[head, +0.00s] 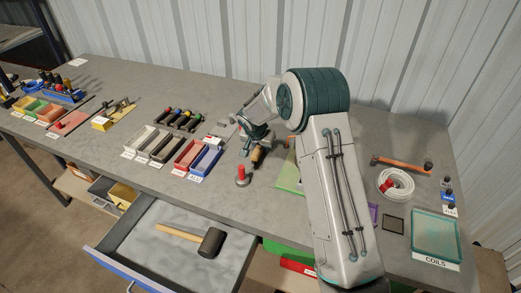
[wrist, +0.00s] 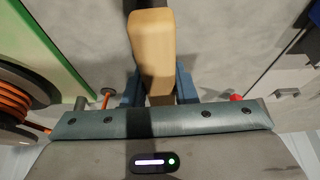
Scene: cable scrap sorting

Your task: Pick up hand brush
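The hand brush shows in the wrist view as a pale wooden piece (wrist: 153,45) running down from the top middle to between the two blue fingers of my gripper (wrist: 158,85). One finger lies close along each side of the wood. I cannot tell whether the fingers press on it. In the head view a small wooden and dark part of the brush (head: 258,156) shows just below my gripper (head: 262,143), close to the table. The rest of the brush is hidden by my gripper and arm.
On the worktable (head: 330,167), a red-topped object (head: 242,176) stands near the brush. A green-edged tray (head: 288,178) lies to the right, partly behind my arm. Small bins (head: 205,160) are at left. An open drawer (head: 165,222) holds a mallet (head: 212,242).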

